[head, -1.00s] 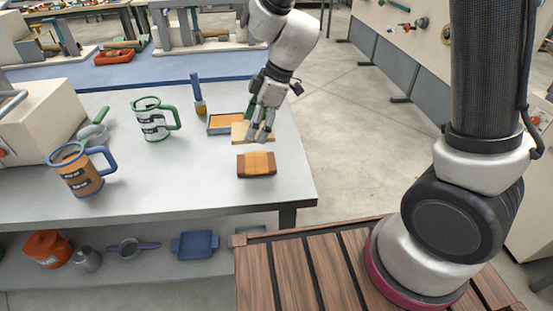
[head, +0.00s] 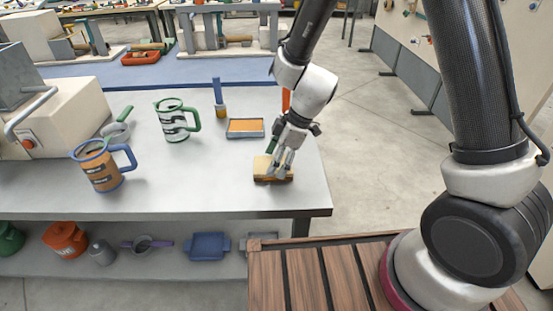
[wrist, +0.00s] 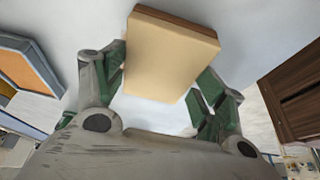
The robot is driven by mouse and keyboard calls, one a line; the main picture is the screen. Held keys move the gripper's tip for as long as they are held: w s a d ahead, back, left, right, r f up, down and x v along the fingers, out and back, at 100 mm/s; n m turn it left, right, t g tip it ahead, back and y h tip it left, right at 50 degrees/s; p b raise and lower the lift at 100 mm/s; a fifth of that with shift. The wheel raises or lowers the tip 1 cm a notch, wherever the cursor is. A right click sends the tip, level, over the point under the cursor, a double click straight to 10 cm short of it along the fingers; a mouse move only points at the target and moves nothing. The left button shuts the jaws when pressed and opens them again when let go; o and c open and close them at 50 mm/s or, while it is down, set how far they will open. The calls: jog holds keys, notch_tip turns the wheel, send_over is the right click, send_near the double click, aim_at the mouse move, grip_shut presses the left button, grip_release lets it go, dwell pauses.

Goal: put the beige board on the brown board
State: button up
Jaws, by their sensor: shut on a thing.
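The beige board (head: 262,166) is between the fingers of my gripper (head: 276,175), near the table's front right corner. It fills the space between the green-padded fingers in the wrist view (wrist: 165,58). The brown board (head: 287,180) lies under it and is mostly hidden by it. A brown strip (wrist: 180,18) shows along the beige board's far edge in the wrist view. The beige board sits on or just above the brown one; I cannot tell whether they touch.
A tray with an orange inside (head: 245,134) lies behind my gripper. A blue-handled brush (head: 219,98), a green-handled mug (head: 176,122) and a blue-handled mug (head: 102,168) stand to the left. The table's front middle (head: 200,190) is clear.

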jog(key=o, duration=1)
jog(key=shift+f, duration=0.1)
jog(key=s+d+r+m+t+h, duration=0.1)
jog(key=s+d+r+m, duration=0.15)
jog(key=d+r, duration=0.7)
jog(key=s+d+r+m+t, duration=0.15)
jog(key=d+r+m, duration=0.25)
jog(key=d+r, duration=0.55)
jog(key=s+d+r+m+h, duration=0.1)
jog(key=s+d+r+m, duration=0.3)
jog(key=s+d+m, duration=0.1)
jog(key=s+d+r+m+t+h, duration=0.1)
jog(key=s+d+r+m+h, duration=0.1)
jog(key=s+d+r+m, duration=0.2)
jog(key=s+d+m, duration=0.2)
jog(key=s+d, duration=0.2)
jog(key=shift+r+h, duration=0.3)
jog(key=shift+t, duration=0.25)
